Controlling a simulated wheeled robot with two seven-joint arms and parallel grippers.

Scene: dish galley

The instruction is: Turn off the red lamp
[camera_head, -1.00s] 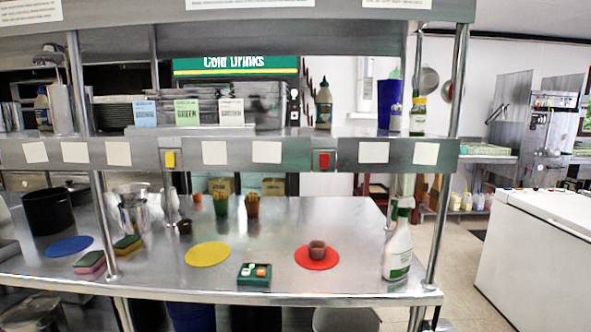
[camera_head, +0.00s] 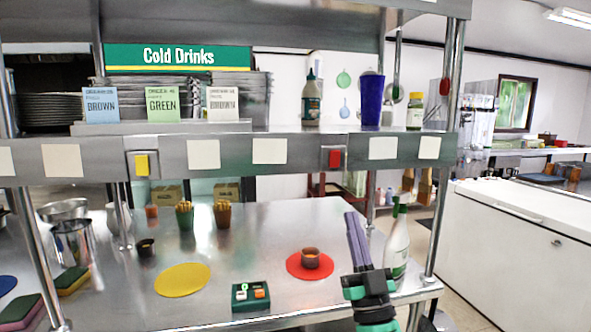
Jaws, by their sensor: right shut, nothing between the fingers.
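A red block (camera_head: 335,158) is set in a grey plate on the front edge of the upper shelf. A yellow block (camera_head: 142,164) is set in a similar plate to its left. I cannot tell which of them, if any, is lit. A small green box (camera_head: 250,296) with white and orange parts on top sits near the counter's front edge. My right gripper (camera_head: 354,218) is shut and empty, with its dark fingers pointing up in front of the counter. It is below and a little right of the red block, apart from it. My left gripper is not in view.
A small brown cup (camera_head: 310,258) stands on a red round mat (camera_head: 296,271), left of my right gripper. A yellow mat (camera_head: 182,280) lies left. Metal posts (camera_head: 446,150) hold the shelf.

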